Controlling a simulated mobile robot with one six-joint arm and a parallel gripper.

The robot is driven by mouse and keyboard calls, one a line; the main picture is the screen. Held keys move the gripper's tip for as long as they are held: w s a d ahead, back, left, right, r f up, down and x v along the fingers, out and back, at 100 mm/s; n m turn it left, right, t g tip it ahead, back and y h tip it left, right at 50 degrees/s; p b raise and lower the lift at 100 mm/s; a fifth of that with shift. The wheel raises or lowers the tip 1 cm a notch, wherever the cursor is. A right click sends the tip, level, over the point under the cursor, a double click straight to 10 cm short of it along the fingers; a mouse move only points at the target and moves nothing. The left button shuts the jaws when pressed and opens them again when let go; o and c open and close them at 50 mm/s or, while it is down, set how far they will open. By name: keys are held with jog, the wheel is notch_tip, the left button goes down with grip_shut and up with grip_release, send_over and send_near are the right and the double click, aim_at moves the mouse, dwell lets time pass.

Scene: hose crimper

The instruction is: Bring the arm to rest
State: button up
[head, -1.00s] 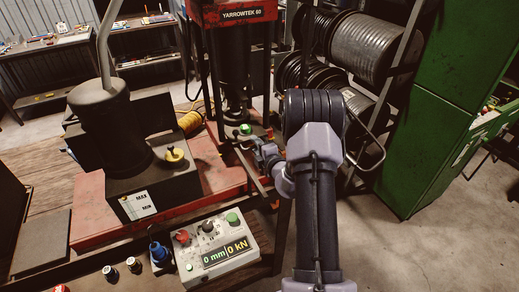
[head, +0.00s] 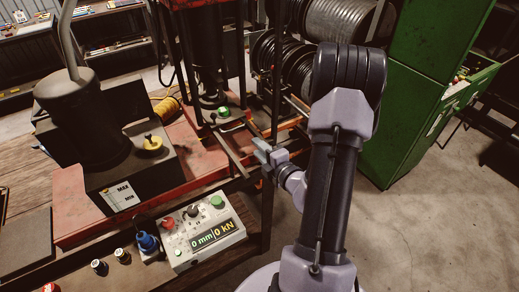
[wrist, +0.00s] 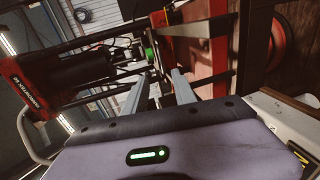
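My arm extends up from the bottom right of the head view, bends at a dark elbow and comes back down to my gripper (head: 262,150). My gripper is beside the front right of the red press, over the bench edge. In the wrist view my gripper (wrist: 158,76) shows two grey fingers standing apart with nothing between them. The press ram (wrist: 87,80) and a green-topped part (wrist: 149,52) lie beyond the fingers. The green-topped part also shows on the press bed in the head view (head: 224,112). I cannot tell the exact gap from fingers to press.
A control box (head: 205,234) reading 0 mm and 0 kN sits on the bench's front edge. A dark pump (head: 85,120) stands at left. Hose reels (head: 345,42) and a green cabinet (head: 410,120) stand behind my arm. Bare floor (head: 420,235) is open at right.

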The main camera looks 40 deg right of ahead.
jog(key=w+a+r+n+y+b, duration=0.35)
jog(key=a+n+y, duration=0.25)
jog(key=a+n, duration=0.4)
jog(key=s+a+r+n+g+y+b, duration=0.1)
jog(key=a+n+g+y+b, duration=0.2)
jog(key=a+n, duration=0.55)
jog(key=s+a+r+n+g+y+b, duration=0.15)
jog(key=a+n+y, duration=0.35)
jog(key=a, duration=0.6)
jog(key=s+a+f+n+g+h+b, duration=0.4)
jog(key=s+a+n+g, duration=0.35)
jog(key=s+n, duration=0.65)
jog(key=d+n+t+h+b, duration=0.1)
jog(key=n, duration=0.4)
jog(key=s+d+n+h+b, duration=0.1)
jog(key=n+h, duration=0.1)
jog(key=n, duration=0.3)
jog(key=s+d+n+t+h+b, duration=0.1)
jog(key=d+n, duration=0.1)
jog(key=n, duration=0.3)
jog(key=shift+d+t, duration=0.1)
jog(key=shift+t, duration=0.2)
